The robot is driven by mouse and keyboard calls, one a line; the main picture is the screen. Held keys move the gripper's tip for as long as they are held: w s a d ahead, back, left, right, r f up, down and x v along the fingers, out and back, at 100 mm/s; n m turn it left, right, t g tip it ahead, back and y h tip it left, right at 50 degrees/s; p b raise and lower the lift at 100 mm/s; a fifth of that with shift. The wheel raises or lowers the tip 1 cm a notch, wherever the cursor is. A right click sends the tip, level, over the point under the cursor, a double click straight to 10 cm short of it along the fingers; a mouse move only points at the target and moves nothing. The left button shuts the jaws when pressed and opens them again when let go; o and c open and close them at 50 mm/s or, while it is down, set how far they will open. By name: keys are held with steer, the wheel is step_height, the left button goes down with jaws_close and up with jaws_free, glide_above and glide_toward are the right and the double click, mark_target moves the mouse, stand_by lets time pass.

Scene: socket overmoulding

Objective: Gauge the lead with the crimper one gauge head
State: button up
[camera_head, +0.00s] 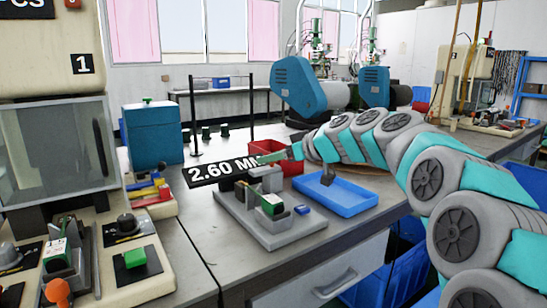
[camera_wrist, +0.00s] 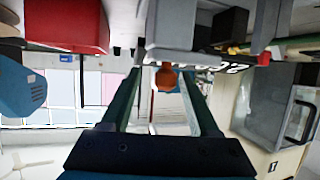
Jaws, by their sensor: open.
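A grey gauge fixture (camera_head: 283,238) stands on the bench in the head view, with upright grey blocks, a green-and-white part and a small blue piece. A black sign reading 2.60 MM (camera_head: 215,173) is behind it. My gripper (camera_head: 272,157) is just above and behind the fixture, reaching in from the right. In the wrist view my gripper (camera_wrist: 167,70) has its dark green fingers apart. A rounded orange thing (camera_wrist: 166,79) appears between them; I cannot tell its depth or whether it touches. A grey block (camera_wrist: 182,25) is beyond the fingertips. I cannot make out the lead.
A blue tray (camera_head: 345,200) is right of the fixture, and a red bin (camera_head: 290,165) is behind it. The machine marked 1 (camera_head: 55,125) stands at the left with coloured controls. A teal box (camera_head: 152,138) and thin black posts stand behind.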

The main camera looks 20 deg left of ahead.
steer(key=b+v, duration=0.1)
steer(key=v, duration=0.6)
steer(key=shift+s+d, duration=0.15)
steer(key=shift+d, duration=0.2)
